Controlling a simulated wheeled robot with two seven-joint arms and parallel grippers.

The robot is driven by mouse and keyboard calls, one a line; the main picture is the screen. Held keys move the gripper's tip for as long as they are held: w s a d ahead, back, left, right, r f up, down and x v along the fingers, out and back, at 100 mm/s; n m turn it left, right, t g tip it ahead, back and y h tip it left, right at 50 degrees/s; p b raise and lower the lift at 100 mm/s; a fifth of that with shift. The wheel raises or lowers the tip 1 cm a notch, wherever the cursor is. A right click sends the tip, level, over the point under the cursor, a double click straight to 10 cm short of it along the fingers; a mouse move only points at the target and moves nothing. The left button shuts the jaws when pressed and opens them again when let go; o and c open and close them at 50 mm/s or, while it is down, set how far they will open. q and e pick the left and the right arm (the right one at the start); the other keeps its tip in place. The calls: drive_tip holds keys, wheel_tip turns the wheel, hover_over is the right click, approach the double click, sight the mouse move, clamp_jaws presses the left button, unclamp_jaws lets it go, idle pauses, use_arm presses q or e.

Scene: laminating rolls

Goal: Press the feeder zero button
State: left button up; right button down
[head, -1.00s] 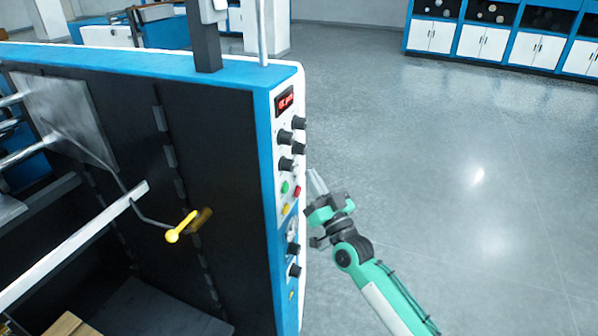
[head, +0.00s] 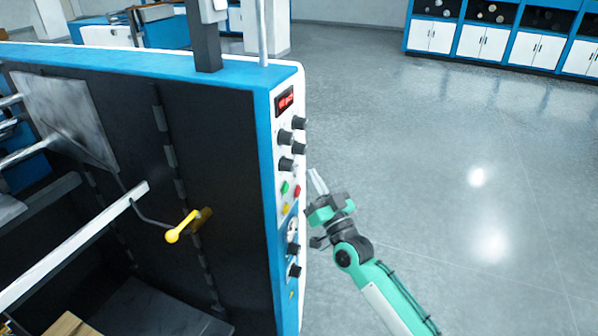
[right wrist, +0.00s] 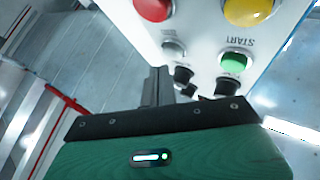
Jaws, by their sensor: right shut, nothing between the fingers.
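The machine's control panel (head: 291,215) faces right in the head view, with a green button (head: 285,188), a red button (head: 297,191) and a yellow button (head: 286,208). In the right wrist view the panel is upside down: a green button (right wrist: 233,63) by the word START, a pale grey button (right wrist: 173,49), a large red button (right wrist: 153,10) and a yellow button (right wrist: 248,10). I cannot read which is feeder zero. My right gripper (head: 318,182) is shut and empty, beside the panel and apparently apart from it. Its fingers (right wrist: 159,82) appear just below the grey button. My left gripper is out of view.
Black knobs (head: 299,123) stick out above the buttons, below a red display (head: 285,101); more knobs (head: 294,271) sit lower. A yellow-handled lever (head: 181,226) is on the machine's dark side. The floor (head: 440,170) right of the machine is clear.

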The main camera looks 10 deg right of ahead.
drive_tip(key=shift+w+a, duration=0.1)
idle(0.7)
drive_tip(key=shift+w+a, duration=0.15)
drive_tip(key=shift+a, duration=0.1)
drive_tip(key=shift+w+a, duration=0.25)
drive_tip(key=shift+a, duration=0.1)
idle(0.8)
drive_tip(key=shift+s+d, duration=0.5)
drive_tip(key=shift+d, duration=0.2)
drive_tip(key=s+d, duration=0.1)
drive_tip(key=d, duration=0.1)
drive_tip(key=s+d, duration=0.1)
drive_tip(key=d, duration=0.1)
drive_tip(key=shift+s, duration=0.4)
drive_tip(key=shift+f, duration=0.1)
idle(0.5)
